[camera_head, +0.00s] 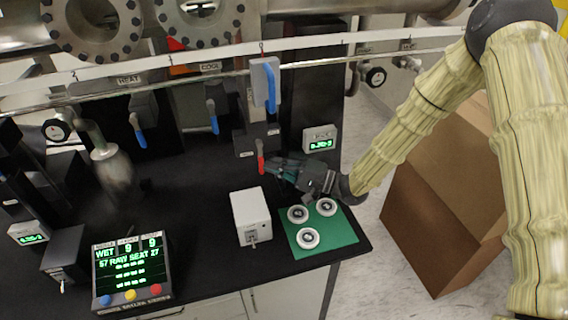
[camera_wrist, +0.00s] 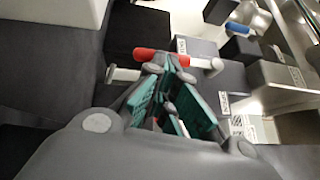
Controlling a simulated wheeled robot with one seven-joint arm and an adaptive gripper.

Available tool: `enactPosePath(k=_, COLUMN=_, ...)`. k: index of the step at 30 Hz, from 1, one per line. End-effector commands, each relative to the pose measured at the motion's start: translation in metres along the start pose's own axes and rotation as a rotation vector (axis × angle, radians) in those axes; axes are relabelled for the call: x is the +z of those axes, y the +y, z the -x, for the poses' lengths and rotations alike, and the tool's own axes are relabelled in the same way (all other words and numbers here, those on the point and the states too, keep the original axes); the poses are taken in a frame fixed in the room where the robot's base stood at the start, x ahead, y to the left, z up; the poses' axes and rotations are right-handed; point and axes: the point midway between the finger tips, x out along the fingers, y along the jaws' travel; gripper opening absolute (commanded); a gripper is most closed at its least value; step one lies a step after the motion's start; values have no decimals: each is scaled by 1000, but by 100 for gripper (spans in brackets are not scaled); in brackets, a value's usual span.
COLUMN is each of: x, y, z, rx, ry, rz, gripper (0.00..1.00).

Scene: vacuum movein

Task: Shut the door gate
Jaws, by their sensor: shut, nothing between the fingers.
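A small lever with a red handle (camera_head: 261,156) stands up near the middle of the black bench, in front of a dark labelled box. I cannot tell from its label whether it is the door gate's lever. My gripper (camera_head: 270,170) comes in from the right and is shut, its fingertips right beside the red handle. In the wrist view the red handle (camera_wrist: 160,57) lies across just beyond the fingertips (camera_wrist: 170,70). I cannot tell whether they touch. The green finger pads show, with nothing between them. Part of the lever's base is hidden by my gripper.
A blue-handled lever (camera_head: 270,85) is above, near the rails. A white switch box (camera_head: 250,217) and a green mat (camera_head: 312,238) with round metal pieces sit near the front edge. A display (camera_head: 131,270) stands front left. Brown cartons (camera_head: 440,200) stand right of the bench.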

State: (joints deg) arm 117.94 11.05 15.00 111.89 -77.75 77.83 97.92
Motion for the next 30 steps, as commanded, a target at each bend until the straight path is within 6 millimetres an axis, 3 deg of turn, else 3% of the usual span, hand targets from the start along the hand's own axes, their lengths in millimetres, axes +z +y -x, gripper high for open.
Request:
enactPosePath(k=20, x=4, y=-2, z=-7, rx=2, ry=-7, rz=2, gripper=0)
enactPosePath(k=25, x=-1, y=-6, z=16, rx=-1, ry=-7, rz=0, gripper=0)
enactPosePath(k=30, x=-8, y=-7, z=58, rx=-11, ry=-5, rz=-4, gripper=0)
